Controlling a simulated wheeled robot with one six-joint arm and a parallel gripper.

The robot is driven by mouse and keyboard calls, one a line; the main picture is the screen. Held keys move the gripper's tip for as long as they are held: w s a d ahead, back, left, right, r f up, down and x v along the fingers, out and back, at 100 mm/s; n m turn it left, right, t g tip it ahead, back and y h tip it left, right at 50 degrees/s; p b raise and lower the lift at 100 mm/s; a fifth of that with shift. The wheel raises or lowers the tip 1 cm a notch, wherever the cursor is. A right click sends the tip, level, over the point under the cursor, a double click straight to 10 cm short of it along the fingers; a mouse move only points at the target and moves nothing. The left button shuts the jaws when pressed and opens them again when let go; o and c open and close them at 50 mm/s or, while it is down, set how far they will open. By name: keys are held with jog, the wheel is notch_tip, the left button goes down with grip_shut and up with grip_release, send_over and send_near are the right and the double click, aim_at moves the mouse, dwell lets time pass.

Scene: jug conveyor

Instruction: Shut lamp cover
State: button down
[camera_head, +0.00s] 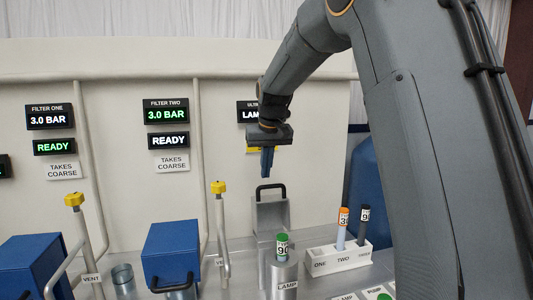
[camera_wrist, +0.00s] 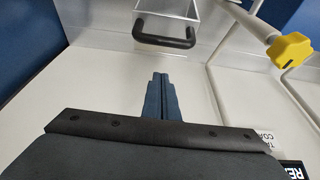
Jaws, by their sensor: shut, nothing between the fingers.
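The lamp cover (camera_head: 271,215) is a grey metal lid with a black handle (camera_head: 270,187). It stands raised behind the metal lamp cylinder (camera_head: 284,272), labelled LAMP. A green-capped cartridge (camera_head: 282,246) marked 90 sticks out of the top of the cylinder. My gripper (camera_head: 266,175) is shut and empty, pointing down just above the handle in the head view; whether they touch is hard to tell. In the wrist view the closed blue fingers (camera_wrist: 160,77) lie below the black handle (camera_wrist: 165,42), with a visible gap in the picture. Part of the cover shows beyond the handle.
A white rack (camera_head: 338,259) holds an orange-capped and a dark-capped cartridge to the right. A yellow-topped vent lever (camera_head: 219,188) stands left of the cover; it also shows in the wrist view (camera_wrist: 289,50). Blue boxes (camera_head: 172,252) stand further left. Buttons (camera_head: 375,292) lie at front right.

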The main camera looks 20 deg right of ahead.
aim_at(269, 198)
jog(key=shift+s+a+f+p, duration=0.1)
jog(key=shift+s+f+p, duration=0.15)
jog(key=shift+s+p, duration=0.25)
jog(key=shift+s+f+p, duration=0.2)
jog(key=shift+s+p, duration=0.05)
jog(key=shift+s, duration=0.4)
jog(key=shift+s+f, duration=0.2)
jog(key=shift+s, duration=0.45)
jog(key=shift+s, duration=0.15)
